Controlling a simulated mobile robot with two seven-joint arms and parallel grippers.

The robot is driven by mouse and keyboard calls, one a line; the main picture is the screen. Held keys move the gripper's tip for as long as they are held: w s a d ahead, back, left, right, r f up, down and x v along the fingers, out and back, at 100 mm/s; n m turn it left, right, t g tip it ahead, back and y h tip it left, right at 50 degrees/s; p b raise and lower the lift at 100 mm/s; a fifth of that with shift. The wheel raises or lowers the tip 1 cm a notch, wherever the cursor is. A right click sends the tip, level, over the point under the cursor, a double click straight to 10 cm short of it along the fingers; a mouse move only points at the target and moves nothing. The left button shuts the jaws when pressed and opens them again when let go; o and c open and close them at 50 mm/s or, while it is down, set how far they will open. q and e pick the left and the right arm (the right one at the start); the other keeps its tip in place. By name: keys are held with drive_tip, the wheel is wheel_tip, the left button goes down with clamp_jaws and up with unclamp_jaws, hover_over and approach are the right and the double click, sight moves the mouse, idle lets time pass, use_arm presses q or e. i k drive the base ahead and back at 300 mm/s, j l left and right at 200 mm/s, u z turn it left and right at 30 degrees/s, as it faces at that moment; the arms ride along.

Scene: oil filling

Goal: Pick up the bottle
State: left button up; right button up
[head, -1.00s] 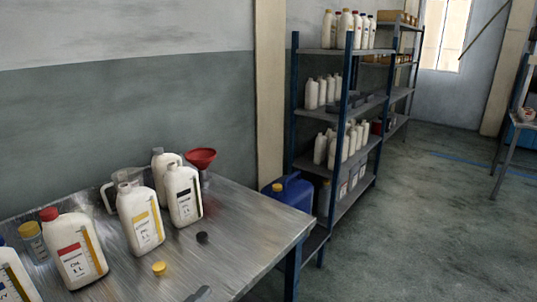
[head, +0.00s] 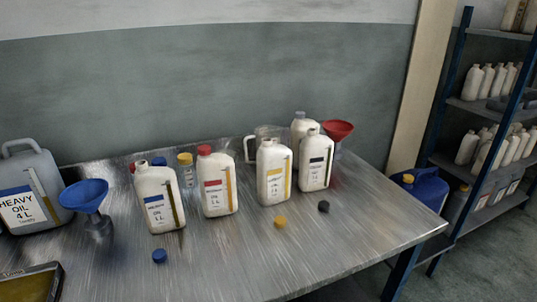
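Several white oil bottles stand upright on the metal table (head: 250,265). One has a blue label (head: 158,200), one a red label and red cap (head: 217,185), one a yellow label (head: 273,173), and one a black label (head: 316,162). Another white bottle (head: 301,124) stands partly hidden behind the black-label one. A grey heavy oil jug (head: 28,188) stands at the left. Which bottle the task means cannot be told. Neither of my grippers is in view.
Loose blue (head: 159,256), yellow (head: 281,221) and black (head: 323,206) caps lie in front of the bottles. A blue funnel (head: 85,195) and red funnel (head: 338,131) stand at either side. A dark tray (head: 30,284) is at front left. Shelves (head: 490,110) stand right. The table's front middle is clear.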

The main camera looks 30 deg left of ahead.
sight(216, 172)
drive_tip(key=j+u, duration=0.2)
drive_tip(key=u, duration=0.95)
drive_tip(key=l+u, duration=0.15)
drive_tip(key=l, duration=0.35)
